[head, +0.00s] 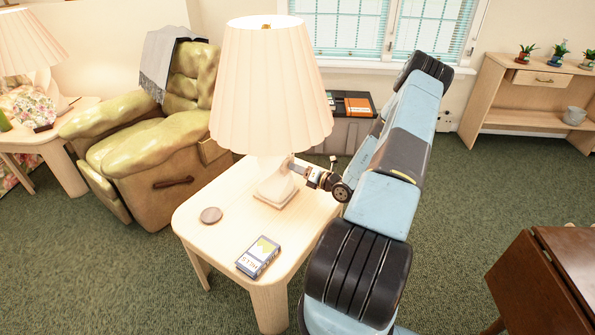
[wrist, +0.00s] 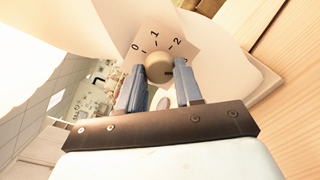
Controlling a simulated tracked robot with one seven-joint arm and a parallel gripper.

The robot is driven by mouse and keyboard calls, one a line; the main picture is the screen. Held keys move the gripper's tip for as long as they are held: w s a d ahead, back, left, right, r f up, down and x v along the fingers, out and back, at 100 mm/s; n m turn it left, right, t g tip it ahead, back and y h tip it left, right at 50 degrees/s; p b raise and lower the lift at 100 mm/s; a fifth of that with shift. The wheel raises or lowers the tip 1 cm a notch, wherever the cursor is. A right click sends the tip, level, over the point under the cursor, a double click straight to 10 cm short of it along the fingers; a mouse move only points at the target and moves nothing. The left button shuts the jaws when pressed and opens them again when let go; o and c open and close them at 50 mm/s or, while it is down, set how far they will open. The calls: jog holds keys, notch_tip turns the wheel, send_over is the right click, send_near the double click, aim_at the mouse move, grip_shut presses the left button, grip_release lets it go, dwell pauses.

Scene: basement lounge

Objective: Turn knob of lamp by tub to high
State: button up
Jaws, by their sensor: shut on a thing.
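A lamp with a cream pleated shade (head: 268,95) and a pale base (head: 276,184) stands on a light wooden side table (head: 215,185). My gripper (head: 291,166) reaches the lamp's base from the right. In the wrist view, a round tan knob (wrist: 159,67) sits on a white dial plate (wrist: 150,30) marked 0, 1 and 2, with a further mark at the right partly hidden. My gripper (wrist: 160,76) is shut on the knob, one finger on each side. A dark mark shows at the knob's right side. I see no tub.
A green armchair (head: 150,150) stands behind left. A second lamp (head: 25,45) is at far left. A brown wooden table (head: 550,280) is at lower right.

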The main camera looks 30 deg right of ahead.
jog(key=shift+w, duration=0.1)
dwell(0.5)
jog(key=o, duration=1)
jog(key=v, duration=1.4)
jog(key=shift+f, duration=0.1)
